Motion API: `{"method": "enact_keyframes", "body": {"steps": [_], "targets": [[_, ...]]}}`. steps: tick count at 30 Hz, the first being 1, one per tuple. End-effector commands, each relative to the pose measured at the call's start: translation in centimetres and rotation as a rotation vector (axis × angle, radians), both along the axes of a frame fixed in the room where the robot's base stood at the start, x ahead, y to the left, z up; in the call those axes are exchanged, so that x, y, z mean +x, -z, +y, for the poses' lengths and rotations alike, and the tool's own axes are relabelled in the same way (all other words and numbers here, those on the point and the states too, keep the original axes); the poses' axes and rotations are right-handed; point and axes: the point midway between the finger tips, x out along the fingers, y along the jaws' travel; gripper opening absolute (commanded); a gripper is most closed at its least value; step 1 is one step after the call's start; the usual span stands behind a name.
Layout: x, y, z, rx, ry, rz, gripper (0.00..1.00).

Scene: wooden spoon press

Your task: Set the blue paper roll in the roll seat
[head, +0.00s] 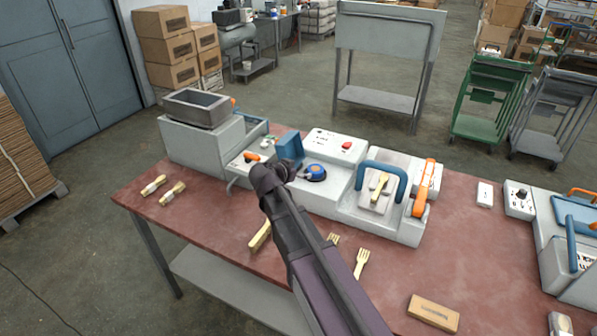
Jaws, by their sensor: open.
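A round blue piece with an orange middle (315,172), which looks like the blue paper roll, sits on the grey press (328,207) just right of a raised blue lid (290,147). I cannot make out the roll seat clearly or tell whether the roll is in it. My gripper (287,172) is at the far end of my dark arm, over the press's front, just left of the blue piece and in front of the lid. It is open, with no object seen in it. Its fingers are small and partly hidden by my wrist, so I cannot tell whether they touch anything.
The press has a blue handle (384,171), an orange lever (424,187) and a grey hopper (198,108). Wooden forks (361,263) and a wooden block (433,312) lie on the red table (470,262). Another machine (565,250) stands at right.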

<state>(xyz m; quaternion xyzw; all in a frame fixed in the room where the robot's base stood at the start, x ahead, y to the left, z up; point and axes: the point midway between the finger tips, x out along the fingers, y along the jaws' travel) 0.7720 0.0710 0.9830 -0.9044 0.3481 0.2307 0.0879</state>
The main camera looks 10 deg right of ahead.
Motion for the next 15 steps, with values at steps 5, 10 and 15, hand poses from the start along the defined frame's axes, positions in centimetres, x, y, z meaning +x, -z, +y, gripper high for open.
{"method": "enact_keyframes", "body": {"steps": [5, 10, 15], "targets": [[0.0, 0.0, 0.0, 0.0, 0.0, 0.0, 1.0], [-0.5, 0.4, -0.6, 0.003, 0.003, 0.028, 1.0], [-2.5, 1.6, -2.3, 0.012, 0.003, 0.132, 1.0]]}}
